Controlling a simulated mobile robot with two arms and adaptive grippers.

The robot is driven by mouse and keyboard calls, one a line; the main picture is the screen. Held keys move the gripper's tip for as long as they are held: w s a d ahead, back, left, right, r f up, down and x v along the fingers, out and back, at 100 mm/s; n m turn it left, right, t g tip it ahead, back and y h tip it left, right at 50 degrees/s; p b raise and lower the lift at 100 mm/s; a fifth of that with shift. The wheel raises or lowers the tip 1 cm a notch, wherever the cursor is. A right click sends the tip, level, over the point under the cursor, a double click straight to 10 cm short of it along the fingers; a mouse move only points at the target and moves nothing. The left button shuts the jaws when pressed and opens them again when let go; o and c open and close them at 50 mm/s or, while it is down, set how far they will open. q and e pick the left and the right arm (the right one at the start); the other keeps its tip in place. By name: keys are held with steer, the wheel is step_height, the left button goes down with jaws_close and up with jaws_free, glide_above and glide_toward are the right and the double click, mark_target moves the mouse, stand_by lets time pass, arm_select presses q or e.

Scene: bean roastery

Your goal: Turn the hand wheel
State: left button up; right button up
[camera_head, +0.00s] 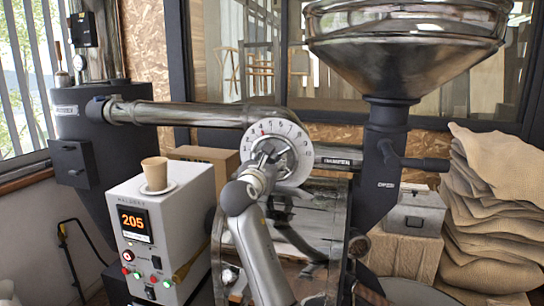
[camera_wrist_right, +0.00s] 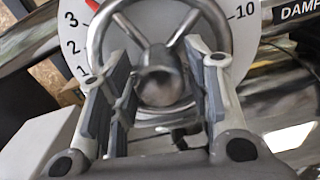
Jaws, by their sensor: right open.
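The hand wheel is a round metal rim with spokes and a central hub, and it shows large in the right wrist view (camera_wrist_right: 193,20). In the head view the wheel (camera_head: 287,152) is partly hidden by my right gripper. Behind it is a white numbered dial (camera_head: 299,132) with a red pointer mark at its upper left, near 3 in the wrist view. My right gripper (camera_head: 264,158) is open in front of the wheel. In the right wrist view its fingers (camera_wrist_right: 155,75) stand on either side of the hub; contact cannot be told. My left gripper is not in view.
A metal pipe (camera_head: 185,113) runs left of the dial. A white control box (camera_head: 180,225) showing 205, with a cup (camera_head: 154,172) on top, stands at left. A large hopper (camera_head: 400,55) rises at right. Stacked sacks (camera_head: 490,215) and a metal box (camera_head: 415,212) stand at far right.

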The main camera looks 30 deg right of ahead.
steer(key=shift+w+d, duration=0.45)
steer(key=shift+d, duration=0.05)
steer(key=shift+c, duration=0.4)
jaws_close()
